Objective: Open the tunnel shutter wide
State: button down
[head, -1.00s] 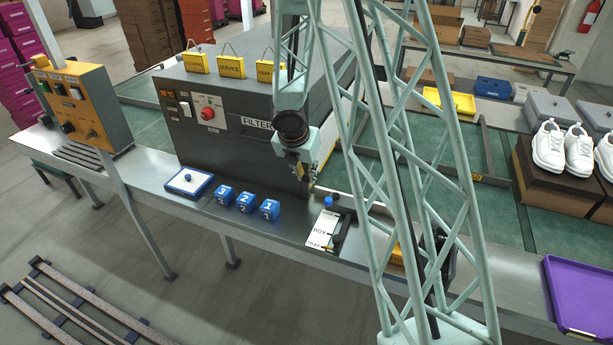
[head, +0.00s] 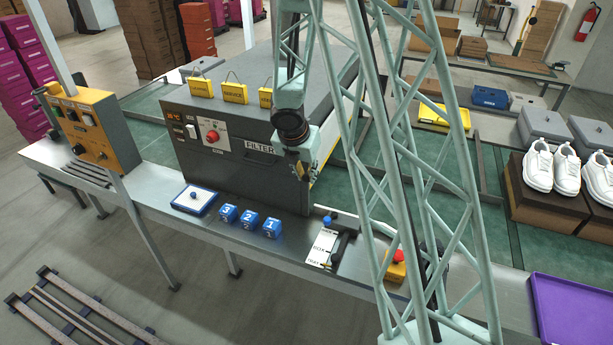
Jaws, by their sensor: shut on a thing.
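The dark grey tunnel (head: 235,165) stands over the green belt, with a "FILTER" label on its front. My gripper (head: 303,176) is at the right end of the tunnel, near its front corner and above the steel ledge. Its fingers are shut on the edge or handle of the tunnel shutter. My wrist hides most of the shutter at that end, so the exact grip and how far it is open cannot be told. A pale strip shows along the tunnel's right end, beside my wrist.
Blue numbered blocks (head: 249,220), a blue-rimmed white pad (head: 194,199) and a white box-tray panel (head: 322,247) sit on the ledge. A red button on a yellow box (head: 397,267) is right of them. White shoes (head: 553,168) and a purple tray (head: 580,307) are farther right.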

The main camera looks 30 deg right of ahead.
jog(key=shift+r+p, duration=3)
jog(key=shift+r, duration=0.7)
jog(key=c, duration=2.4)
grip_release()
jog(key=shift+r, duration=0.1)
jog(key=v, duration=1.1)
jog(key=shift+a+r, duration=0.2)
jog(key=shift+r, duration=0.15)
jog(key=shift+s, duration=0.15)
